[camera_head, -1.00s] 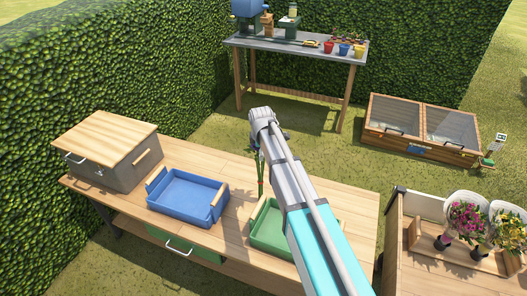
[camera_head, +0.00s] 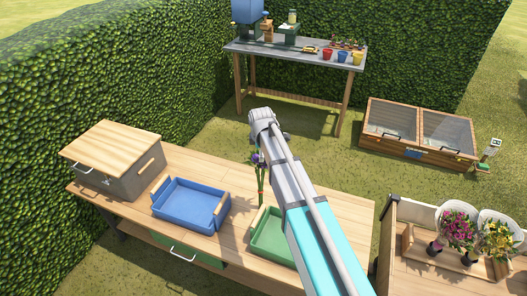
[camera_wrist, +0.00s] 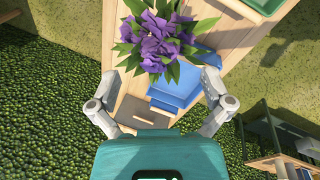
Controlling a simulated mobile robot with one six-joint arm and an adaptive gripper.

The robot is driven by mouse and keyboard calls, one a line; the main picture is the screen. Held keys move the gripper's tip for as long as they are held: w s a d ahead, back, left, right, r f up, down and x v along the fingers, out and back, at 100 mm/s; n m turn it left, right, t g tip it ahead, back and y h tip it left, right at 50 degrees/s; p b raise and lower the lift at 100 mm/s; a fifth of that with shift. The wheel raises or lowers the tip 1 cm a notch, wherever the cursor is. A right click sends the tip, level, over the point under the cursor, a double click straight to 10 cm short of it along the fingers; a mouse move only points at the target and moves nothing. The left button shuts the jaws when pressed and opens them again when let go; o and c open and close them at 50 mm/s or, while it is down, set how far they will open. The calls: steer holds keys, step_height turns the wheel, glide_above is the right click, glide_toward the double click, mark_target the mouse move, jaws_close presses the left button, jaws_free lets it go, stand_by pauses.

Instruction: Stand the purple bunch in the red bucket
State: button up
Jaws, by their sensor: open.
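The purple bunch (camera_head: 258,159) shows in the head view just left of my arm, its green stems with a red band hanging or standing over the near wooden table by the green tray. What supports it is not clear. In the wrist view its purple blooms and leaves (camera_wrist: 158,40) lie beyond my fingertips. My gripper (camera_wrist: 160,85) is open, with its fingers spread wide and nothing visible between the tips. In the head view my fingers are mostly hidden behind my wrist. The red bucket (camera_head: 328,56) stands on the grey far table.
A blue bucket (camera_head: 342,56) and a yellow bucket (camera_head: 358,58) stand beside the red one. The near table holds a blue tray (camera_head: 188,206), a green tray (camera_head: 267,240) and a lidded box (camera_head: 117,160). A cold frame (camera_head: 418,135) lies at right. Grass separates the tables.

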steer(key=shift+p+v, duration=1.4)
steer(key=shift+v, duration=0.4)
steer(key=s+d+m+g, duration=0.2)
steer(key=s+d+m, duration=1.6)
steer(key=s, duration=0.5)
steer(key=shift+d+f+m+g, duration=0.25)
steer(key=shift+d+m+g, duration=0.05)
steer(key=shift+d, duration=0.6)
steer(key=shift+c, duration=0.3)
